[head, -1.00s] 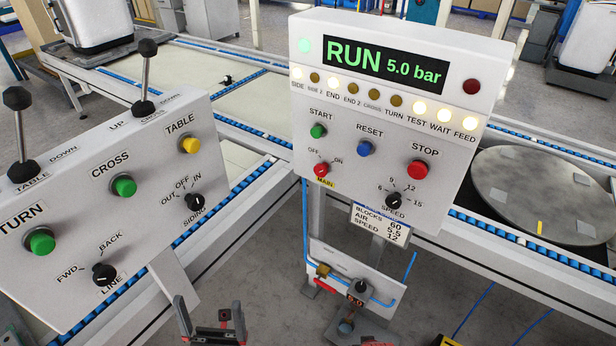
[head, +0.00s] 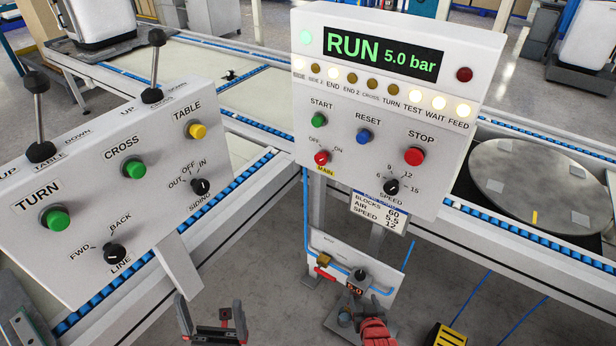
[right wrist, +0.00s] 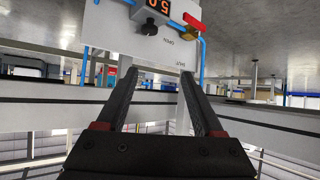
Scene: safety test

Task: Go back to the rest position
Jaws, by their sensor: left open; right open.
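My left gripper (head: 212,312) shows at the bottom of the head view, its two dark fingers apart and empty. It is below the left control box (head: 150,215), over the grey floor. My right gripper (right wrist: 160,90) shows in the right wrist view, its two long fingers apart with nothing between them. The white valve panel (right wrist: 112,28), with a red handle (right wrist: 193,22), lies beyond the fingertips in that upside-down picture. I cannot pick out my right gripper in the head view.
The main control box (head: 395,110) reads RUN 5.0 bar. The valve panel (head: 335,255) hangs below it. A round turntable (head: 535,180) stands at right. Conveyor rails cross behind. A red glove-like thing (head: 375,331) and a yellow-black item (head: 450,336) are low down.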

